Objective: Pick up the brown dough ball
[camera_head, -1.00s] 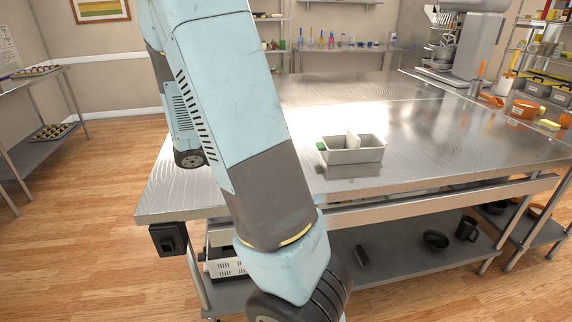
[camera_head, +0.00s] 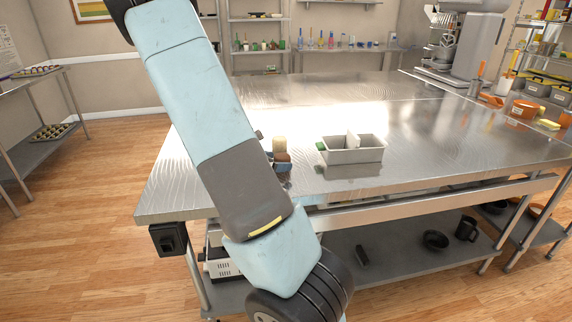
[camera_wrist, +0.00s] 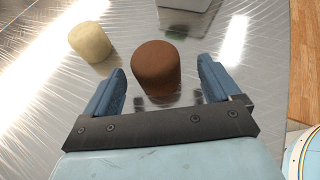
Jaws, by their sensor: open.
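The brown dough ball (camera_wrist: 156,68) stands on the metal table in the wrist view, shaped like a short rounded cylinder. My gripper (camera_wrist: 160,74) is open, with one blue finger on each side of it. The ball sits between and slightly beyond the fingertips, with a visible gap on both sides. In the head view the brown ball (camera_head: 282,157) shows small beside my arm, near a blue finger. A pale beige dough ball (camera_wrist: 90,42) stands to the left in the wrist view, and it also shows in the head view (camera_head: 279,143).
A grey divided container (camera_head: 354,156) stands on the table to the right, with a green item (camera_head: 321,146) at its left side. Its edge (camera_wrist: 184,4) shows at the top of the wrist view. The steel table (camera_head: 440,150) is otherwise largely clear around it.

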